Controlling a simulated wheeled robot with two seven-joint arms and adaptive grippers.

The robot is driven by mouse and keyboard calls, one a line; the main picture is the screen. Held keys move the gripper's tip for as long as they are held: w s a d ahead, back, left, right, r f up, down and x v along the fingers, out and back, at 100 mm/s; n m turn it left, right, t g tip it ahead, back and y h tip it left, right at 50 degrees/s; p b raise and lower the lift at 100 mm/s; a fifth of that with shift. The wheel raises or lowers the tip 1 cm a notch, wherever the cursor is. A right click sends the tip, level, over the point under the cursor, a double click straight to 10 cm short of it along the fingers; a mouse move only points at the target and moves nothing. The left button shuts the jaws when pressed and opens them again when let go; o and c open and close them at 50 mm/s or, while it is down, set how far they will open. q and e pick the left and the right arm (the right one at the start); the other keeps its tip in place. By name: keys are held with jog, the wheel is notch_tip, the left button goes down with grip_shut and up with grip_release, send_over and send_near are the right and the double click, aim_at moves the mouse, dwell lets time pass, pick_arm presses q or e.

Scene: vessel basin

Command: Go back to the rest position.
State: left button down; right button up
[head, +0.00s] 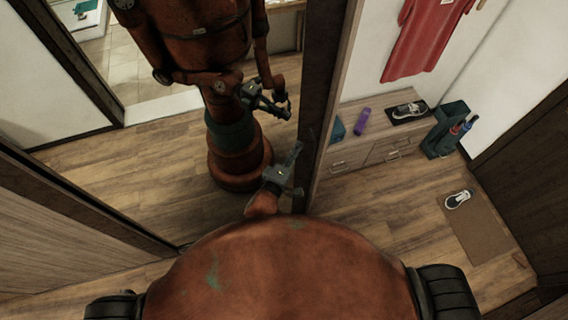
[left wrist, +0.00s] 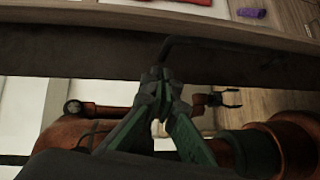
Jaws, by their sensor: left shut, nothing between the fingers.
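My left gripper (head: 290,160) shows just beyond the top of my orange body, close to a dark upright frame edge. In the left wrist view its green and grey fingers (left wrist: 162,80) come together at the tips, shut with nothing between them. My right gripper does not show directly in either view.
A mirror (head: 165,150) with a dark frame (head: 325,85) reflects my own body and arm. To the right stand a drawer bench (head: 350,152) with a purple bottle (head: 362,121) and a dark umbrella stand (head: 440,140). A shoe (head: 458,199) lies on a brown mat (head: 478,238).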

pick_arm(q)
jog(key=b+v, duration=0.2)
jog(key=v, duration=0.7)
jog(key=shift+s, duration=0.25)
jog(key=shift+f, duration=0.1)
